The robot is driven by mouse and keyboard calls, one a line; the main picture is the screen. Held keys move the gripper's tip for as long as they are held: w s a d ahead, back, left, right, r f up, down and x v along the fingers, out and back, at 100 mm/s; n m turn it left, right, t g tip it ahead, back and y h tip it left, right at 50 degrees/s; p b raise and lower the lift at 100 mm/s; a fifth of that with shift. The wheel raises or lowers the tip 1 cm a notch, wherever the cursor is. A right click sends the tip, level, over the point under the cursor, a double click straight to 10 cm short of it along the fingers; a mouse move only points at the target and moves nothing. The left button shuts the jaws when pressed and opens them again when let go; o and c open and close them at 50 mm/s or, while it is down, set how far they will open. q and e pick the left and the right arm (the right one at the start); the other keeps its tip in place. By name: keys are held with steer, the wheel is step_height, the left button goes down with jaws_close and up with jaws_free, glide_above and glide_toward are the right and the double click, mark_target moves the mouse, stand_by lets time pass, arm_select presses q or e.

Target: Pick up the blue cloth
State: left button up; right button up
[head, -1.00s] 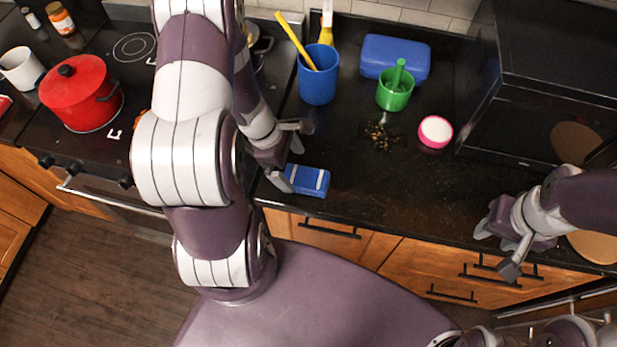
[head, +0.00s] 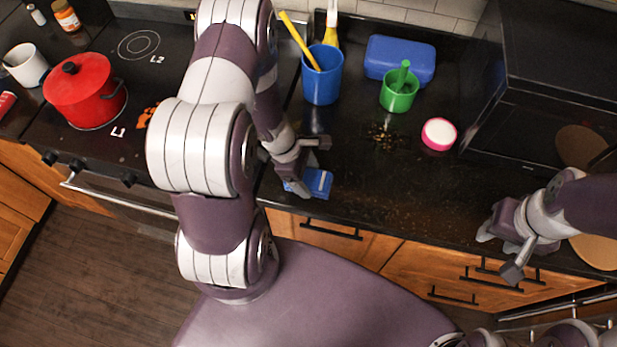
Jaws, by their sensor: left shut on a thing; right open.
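The blue cloth (head: 319,184), a small folded blue piece with white stripes, lies near the front edge of the black counter, left of centre. My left gripper (head: 308,168) comes down over its left part and is shut on it; the fingers hide that part. The cloth looks level with the counter, and I cannot tell whether it is clear of the surface. My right gripper (head: 499,254) is open and empty, over the counter's front edge at the right.
Behind the cloth stand a blue cup (head: 322,80), a blue box (head: 399,60), a green mortar (head: 398,92) and a pink-rimmed bowl (head: 438,134). Dark crumbs (head: 384,137) lie between. A red pot (head: 84,92) is on the stove. A black microwave (head: 545,90) stands right. The counter right of the cloth is clear.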

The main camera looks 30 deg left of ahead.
mark_target(316, 179)
arm_select(q)
step_height(316, 179, up, 4)
steer(key=shift+w+r, duration=0.1)
steer(key=shift+r, duration=0.1)
steer(key=s+d+r, duration=0.1)
steer(key=d+r, duration=0.5)
steer(key=d, duration=0.5)
steer(key=shift+s+d+r+b, duration=0.2)
steer(key=shift+d+r+b, duration=0.1)
